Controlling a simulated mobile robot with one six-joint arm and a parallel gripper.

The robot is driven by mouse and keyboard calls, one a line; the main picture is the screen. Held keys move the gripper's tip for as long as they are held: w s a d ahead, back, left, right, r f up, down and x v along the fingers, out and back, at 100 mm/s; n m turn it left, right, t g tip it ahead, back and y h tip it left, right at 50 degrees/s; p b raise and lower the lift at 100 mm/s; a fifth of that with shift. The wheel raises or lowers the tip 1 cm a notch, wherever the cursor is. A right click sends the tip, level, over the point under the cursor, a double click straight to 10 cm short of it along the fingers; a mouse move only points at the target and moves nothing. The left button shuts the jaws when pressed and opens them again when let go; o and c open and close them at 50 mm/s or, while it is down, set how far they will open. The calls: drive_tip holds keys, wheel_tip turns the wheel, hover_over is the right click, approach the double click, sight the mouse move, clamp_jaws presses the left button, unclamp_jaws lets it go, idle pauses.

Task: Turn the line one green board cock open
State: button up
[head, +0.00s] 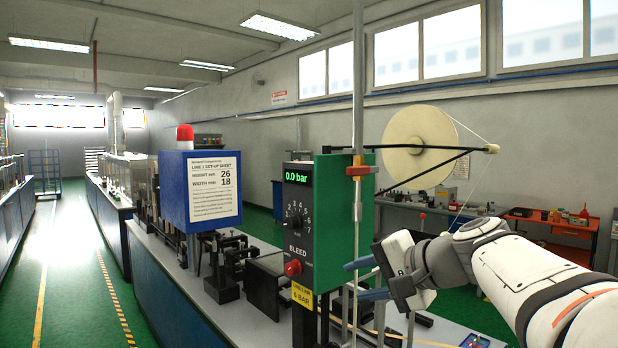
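The green board (338,215) stands upright at the near end of the line, with a dark panel on its left face reading 0.0 bar. A cock with an orange-red handle (361,170) sits at the board's upper right, by a vertical grey pipe (358,80). The handle lies roughly level, across the pipe.
A red bleed knob (293,268) and numbered dial (297,214) are on the panel. A cream tape reel (420,147) on a black arm hangs behind, right of the cock. A blue sign box (201,190) with a red lamp stands left. Green floor (75,285) is clear at left.

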sight(362, 171)
drive_tip(key=w+d+r+m+t+y+p, duration=0.1)
drive_tip(key=w+d+r+t, duration=0.15)
drive_tip(key=r, duration=0.65)
drive_tip(key=w+d+r+m+t+y+p, duration=0.1)
drive_tip(key=d+r+t+y, duration=0.15)
drive_tip(key=r, duration=0.55)
drive_tip(key=shift+h, duration=0.45)
drive_tip(key=p+x, duration=0.1)
drive_tip(key=x, duration=0.5)
drive_tip(key=shift+w+d+r+p, duration=0.1)
drive_tip(key=shift+r+p, duration=0.15)
drive_tip(key=shift+p, duration=0.1)
drive_tip(key=shift+x, duration=0.75)
drive_tip(key=shift+f, duration=0.1)
drive_tip(key=shift+c, duration=0.4)
clamp_jaws()
